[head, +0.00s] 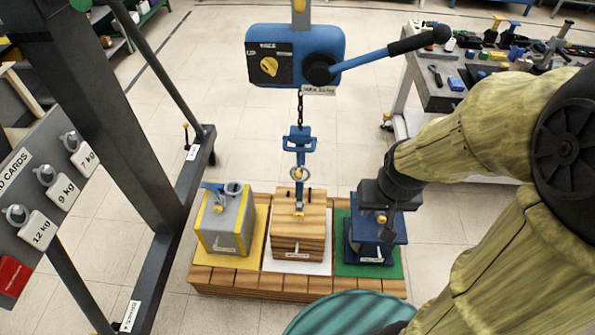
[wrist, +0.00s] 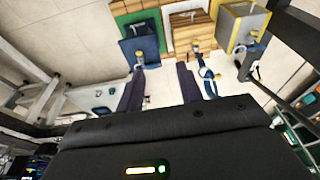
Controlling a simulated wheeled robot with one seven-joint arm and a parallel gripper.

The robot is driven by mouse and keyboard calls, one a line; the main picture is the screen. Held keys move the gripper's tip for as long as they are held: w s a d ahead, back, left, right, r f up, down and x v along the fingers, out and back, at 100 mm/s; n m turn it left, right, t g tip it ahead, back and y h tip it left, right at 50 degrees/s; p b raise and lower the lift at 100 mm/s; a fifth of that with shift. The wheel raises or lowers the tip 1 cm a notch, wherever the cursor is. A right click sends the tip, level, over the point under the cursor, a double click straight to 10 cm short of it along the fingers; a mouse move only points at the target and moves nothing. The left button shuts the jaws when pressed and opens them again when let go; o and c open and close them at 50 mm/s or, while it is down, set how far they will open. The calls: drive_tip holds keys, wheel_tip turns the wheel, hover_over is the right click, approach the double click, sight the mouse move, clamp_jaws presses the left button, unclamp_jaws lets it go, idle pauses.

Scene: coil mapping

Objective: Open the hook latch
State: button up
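The blue hook (head: 299,141) hangs on a chain from the blue lever hoist, above the middle wooden block (head: 299,235). The hook's latch is too small to tell open from shut. In the wrist view the hook (wrist: 207,76) appears just right of my right-hand finger, apparently outside the gap. My gripper (head: 383,205) is right of the hook in the head view, over the navy block (head: 372,240). In the wrist view my gripper (wrist: 160,68) has its fingers apart, with nothing between them.
The blue hoist (head: 295,55) has a long lever reaching right. A grey block with yellow edges (head: 225,228) stands left on the wooden pallet (head: 300,284). A dark frame post (head: 110,110) and weight cards (head: 45,205) are at left. A cluttered workbench (head: 455,75) is at upper right.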

drive_tip(key=shift+s, duration=0.1)
drive_tip(key=shift+o, duration=0.6)
drive_tip(key=w+a+f+m+t+b, duration=0.1)
drive_tip(key=w+a+f+t+b, duration=0.3)
drive_tip(key=w+a+f+b, duration=0.35)
drive_tip(key=w+a+f+t+b, duration=0.3)
drive_tip(key=w+a+f+b, duration=0.2)
drive_tip(key=a+f+b, duration=0.4)
drive_tip(key=s+a+f+t+h+b, duration=0.3)
drive_tip(key=a+f+t+h+b, duration=0.1)
drive_tip(key=t+b, duration=0.3)
drive_tip(key=shift+a+f+n+t+b, duration=0.3)
drive_tip(key=shift+a+f+t, duration=0.2)
drive_tip(key=shift+a+f, duration=0.2)
drive_tip(key=shift+s, duration=0.1)
